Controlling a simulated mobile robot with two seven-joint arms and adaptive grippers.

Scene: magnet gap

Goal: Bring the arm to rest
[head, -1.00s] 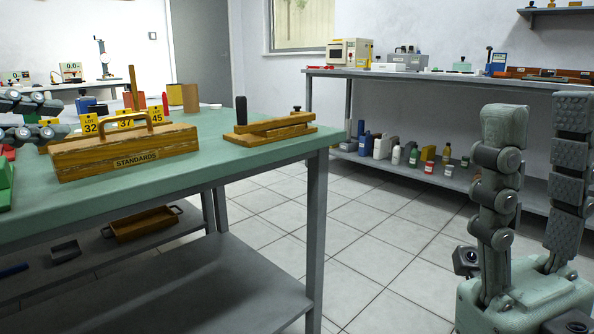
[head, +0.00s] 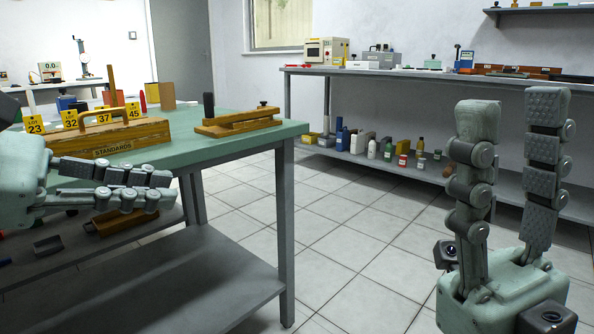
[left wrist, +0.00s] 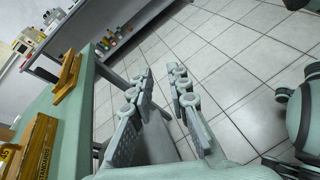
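My left gripper (head: 172,187) is in front of the near edge of the green-topped bench (head: 225,140), with its fingers pointing right. In the left wrist view the fingers of my left gripper (left wrist: 161,70) stand apart with bare floor showing between them, so it is open and empty. My right gripper (head: 512,108) is at the right of the head view, fingers pointing up and well apart. It is open and empty, over the floor.
On the bench stand a wooden STANDARDS box (head: 150,135) with yellow lot tags and a wooden clamp-like fixture (head: 238,121). A wooden tray (head: 105,222) lies on the lower shelf. A second bench (head: 400,75) stands behind. The tiled floor (head: 345,240) between is clear.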

